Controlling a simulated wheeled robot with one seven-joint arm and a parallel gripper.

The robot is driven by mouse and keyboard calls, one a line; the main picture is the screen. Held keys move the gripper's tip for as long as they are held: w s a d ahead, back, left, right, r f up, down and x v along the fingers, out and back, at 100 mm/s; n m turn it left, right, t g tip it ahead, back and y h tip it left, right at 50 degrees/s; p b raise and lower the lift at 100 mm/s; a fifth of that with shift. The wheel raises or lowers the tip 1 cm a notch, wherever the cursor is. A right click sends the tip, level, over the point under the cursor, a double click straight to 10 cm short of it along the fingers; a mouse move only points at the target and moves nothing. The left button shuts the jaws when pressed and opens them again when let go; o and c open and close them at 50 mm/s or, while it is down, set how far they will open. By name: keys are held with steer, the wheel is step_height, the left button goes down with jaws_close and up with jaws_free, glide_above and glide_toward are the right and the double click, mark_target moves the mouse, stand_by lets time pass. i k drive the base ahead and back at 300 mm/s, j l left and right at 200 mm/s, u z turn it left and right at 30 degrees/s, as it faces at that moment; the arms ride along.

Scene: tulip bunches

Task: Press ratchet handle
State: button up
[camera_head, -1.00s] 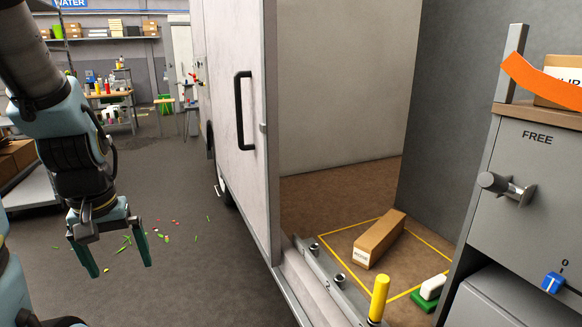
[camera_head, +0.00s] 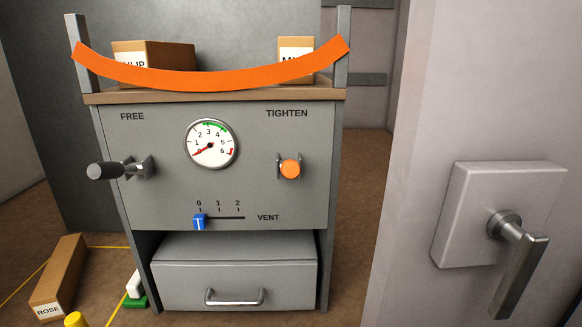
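A grey cabinet (camera_head: 176,186) stands in the middle of the view. A dark-gripped lever (camera_head: 108,170) sticks out from a metal bracket at its left, below the word FREE. It looks like the ratchet handle, though nothing labels it so. An orange round knob (camera_head: 291,169) sits in a metal bracket at the right, below TIGHTEN. A round gauge (camera_head: 211,145) between them has its red needle near 0. An orange strap (camera_head: 215,84) sags between two posts above the top. My gripper is not in view.
A blue vent slider (camera_head: 199,222) stands at 0, above a closed drawer (camera_head: 236,275). Boxes (camera_head: 170,55) sit behind the strap. A ROSE box (camera_head: 60,277) lies on the floor at left. A pale door with a metal handle (camera_head: 522,262) fills the right.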

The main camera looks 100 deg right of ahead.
mark_target(290, 169)
steer(key=z, duration=0.4)
steer(key=k+z, duration=0.15)
steer(key=z, duration=0.3)
steer(key=l+z, duration=0.1)
steer(key=z, duration=0.3)
steer(key=k+z, duration=0.1)
steer(key=z, duration=0.35)
